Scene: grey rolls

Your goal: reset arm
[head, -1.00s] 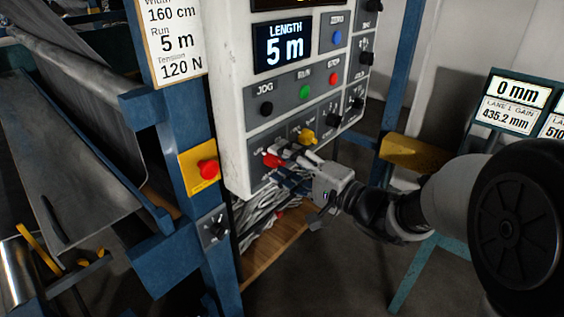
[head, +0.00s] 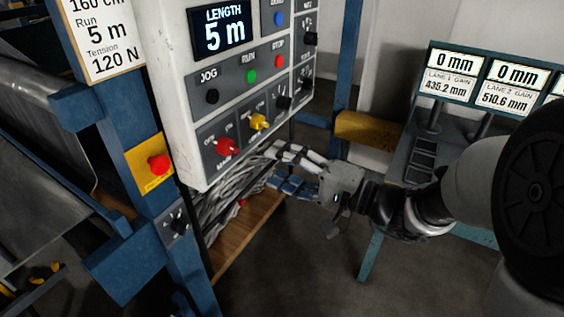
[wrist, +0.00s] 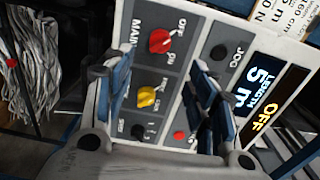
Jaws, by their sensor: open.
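My gripper (head: 283,167) is open and empty in the head view, to the right of and below the control panel's lower edge. Its two fingers point left and are apart from the panel. In the wrist view my gripper (wrist: 160,90) has its fingers spread, with the panel face between and beyond them. The panel (head: 170,100) carries a red rotary switch (head: 227,147) and a yellow rotary switch (head: 259,122). In the wrist view the red switch (wrist: 160,41) and yellow switch (wrist: 147,96) show between the fingers.
A bundle of grey cables (head: 225,205) hangs below the panel above a wooden shelf (head: 245,235). A blue post (head: 120,130) with a red stop button (head: 158,165) stands left. A table with lane displays (head: 490,85) stands right. Open floor lies below my arm.

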